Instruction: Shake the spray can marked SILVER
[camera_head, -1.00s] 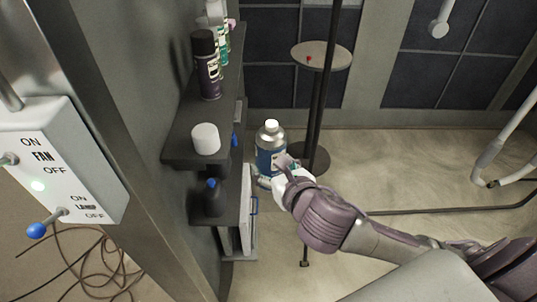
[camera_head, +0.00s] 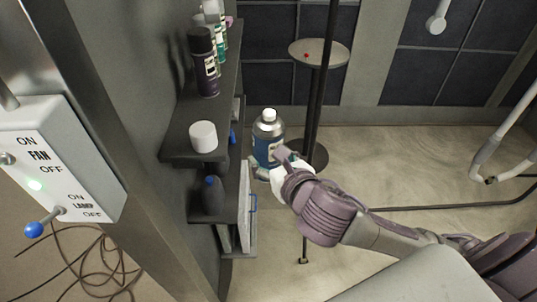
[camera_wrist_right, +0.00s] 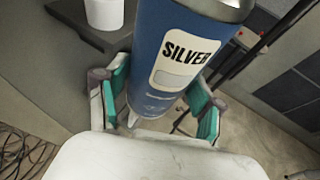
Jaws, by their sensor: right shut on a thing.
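The blue spray can (camera_head: 268,140) with a silver top and white nozzle is held upright in the middle of the head view, off the shelf. In the right wrist view the can (camera_wrist_right: 165,75) shows its label, marked SILVER. My right gripper (camera_head: 272,166) is shut on the can, and its teal finger pads (camera_wrist_right: 160,100) sit on either side of it. The can's top end is cut off in the wrist view. My left gripper is not in view.
A dark shelf (camera_head: 180,146) at the left holds a white cap (camera_head: 203,137), a dark can (camera_head: 205,65) and green-labelled cans. A dark bottle (camera_head: 212,196) stands on the lower shelf. A round stand (camera_head: 330,53) and a dark pole are behind the held can.

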